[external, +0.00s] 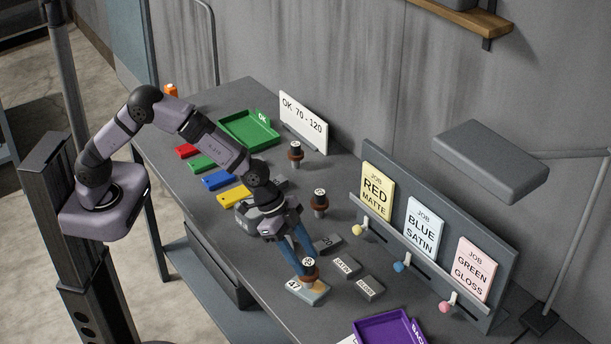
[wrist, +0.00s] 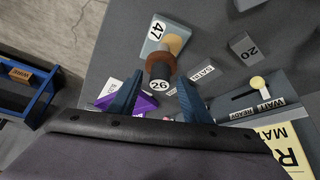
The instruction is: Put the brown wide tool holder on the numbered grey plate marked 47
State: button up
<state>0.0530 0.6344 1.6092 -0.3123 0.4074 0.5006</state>
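The brown wide tool holder (external: 309,267), with a black top labelled 26, is at the numbered grey plate (external: 300,292) marked 47. In the wrist view the holder (wrist: 160,68) overlaps the near end of plate 47 (wrist: 154,32). A tan patch shows on the plate beside it. My gripper (wrist: 161,82) has its two blue fingers on either side of the holder. Narrow gaps seem to show, but contact is unclear. In the external view the fingers (external: 302,262) reach down to the holder. Whether its foot rests on the plate is hidden.
Grey blocks marked SATIN (external: 345,267) and GLOSS (external: 369,288) lie right of plate 47. A purple tray (external: 388,329) is at the front. A job-card rack (external: 430,235) stands at the right.

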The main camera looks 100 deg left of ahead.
jog(key=shift+r, duration=0.2)
jog(key=b+v, duration=0.3)
jog(key=v, duration=0.9)
jog(key=s+a+f+n+g, duration=0.1)
jog(key=s+f, duration=0.3)
jog(key=s, duration=0.6)
jog(key=s+a+f+n+g+y, duration=0.1)
jog(key=s+f, duration=0.4)
jog(key=s, duration=0.5)
jog(key=s+a+f+n+g, duration=0.1)
jog(key=s+a+f+g, duration=0.1)
jog(key=s, duration=0.8)
notch_tip(320, 180, down, 2)
jog(key=shift+s+a+f+g+y, duration=0.15)
jog(key=shift+s+f+g+y, duration=0.2)
jog(key=shift+g, duration=0.55)
